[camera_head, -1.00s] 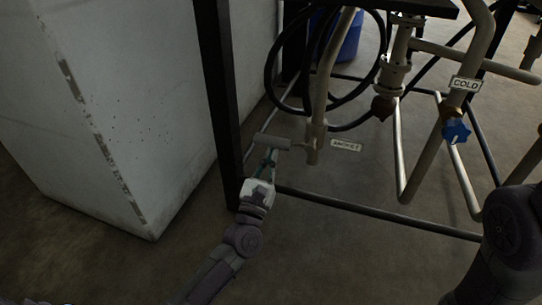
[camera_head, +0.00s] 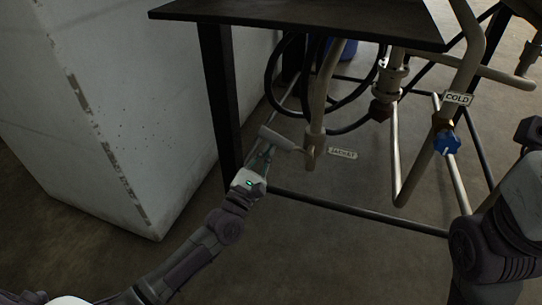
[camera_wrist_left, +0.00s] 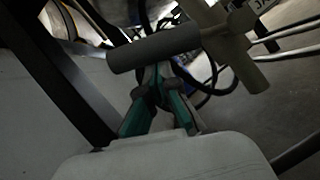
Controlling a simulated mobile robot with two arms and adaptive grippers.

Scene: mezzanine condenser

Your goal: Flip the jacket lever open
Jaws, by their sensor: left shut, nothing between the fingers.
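The jacket lever (camera_head: 283,138) is a grey bar handle on the lower end of a beige pipe, beside a small white JACKET label (camera_head: 342,153). My left gripper (camera_head: 264,154) is at the handle from the near side, its fingers just below and partly behind it. In the left wrist view the handle (camera_wrist_left: 155,48) crosses just beyond the fingertips (camera_wrist_left: 160,76), which are close together with nothing between them. I cannot tell whether they touch the handle.
A dark table top (camera_head: 300,22) overhangs the pipes. A black frame post (camera_head: 221,110) stands just left of the lever, and a low rail (camera_head: 350,209) runs below. A blue valve knob (camera_head: 447,143) with a COLD label is to the right. A large white cabinet (camera_head: 130,110) fills the left.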

